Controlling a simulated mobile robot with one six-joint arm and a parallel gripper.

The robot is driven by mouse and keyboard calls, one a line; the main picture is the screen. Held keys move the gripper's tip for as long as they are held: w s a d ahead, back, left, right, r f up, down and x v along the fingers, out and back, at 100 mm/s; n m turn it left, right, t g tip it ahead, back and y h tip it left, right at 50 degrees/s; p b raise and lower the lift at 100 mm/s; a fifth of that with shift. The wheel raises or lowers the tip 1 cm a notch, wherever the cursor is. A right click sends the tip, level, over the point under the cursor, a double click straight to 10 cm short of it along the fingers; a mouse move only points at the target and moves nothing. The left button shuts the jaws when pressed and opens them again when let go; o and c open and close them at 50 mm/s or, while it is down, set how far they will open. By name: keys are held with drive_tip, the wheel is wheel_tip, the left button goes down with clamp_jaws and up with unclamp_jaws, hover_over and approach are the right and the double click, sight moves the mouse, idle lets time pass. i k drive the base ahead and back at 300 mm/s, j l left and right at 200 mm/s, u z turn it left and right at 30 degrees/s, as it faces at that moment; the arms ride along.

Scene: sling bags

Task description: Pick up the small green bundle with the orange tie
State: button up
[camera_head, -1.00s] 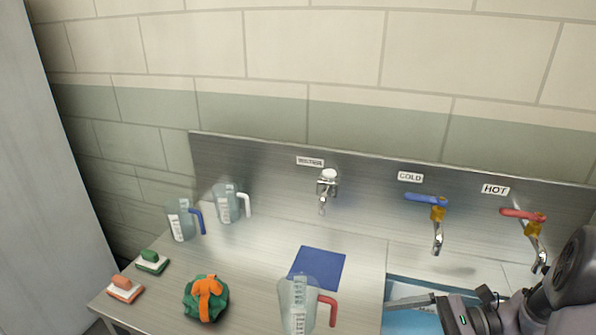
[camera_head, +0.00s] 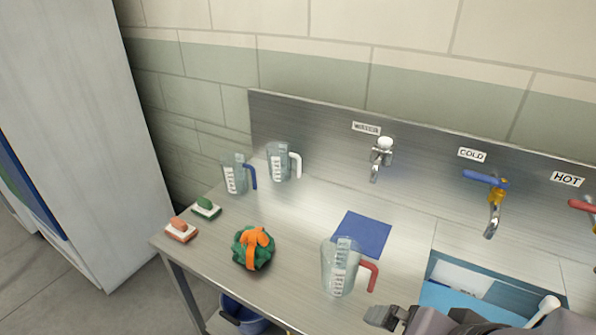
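The small green bundle with the orange tie (camera_head: 252,248) sits on the steel counter (camera_head: 300,212), left of the middle of the view and near the front edge. Nothing covers it. My gripper (camera_head: 384,317) is at the bottom right, in front of the sink and apart from the bundle.
A clear jug with a red handle (camera_head: 341,267) stands right of the bundle. Blue-handled (camera_head: 236,178) and white-handled (camera_head: 279,162) jugs stand behind. Two scrub brushes, orange (camera_head: 180,230) and green (camera_head: 206,208), lie left. A blue mat (camera_head: 362,234) lies flat. The sink (camera_head: 470,285) is right.

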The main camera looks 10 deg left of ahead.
sight(251, 247)
drive_tip(key=i+j+z, duration=0.2)
drive_tip(key=j, duration=0.45)
drive_tip(key=j+z, duration=0.15)
drive_tip(key=j, duration=0.5)
drive_tip(key=i+j+z, duration=0.2)
drive_tip(key=j, duration=0.5)
drive_tip(key=k, duration=0.1)
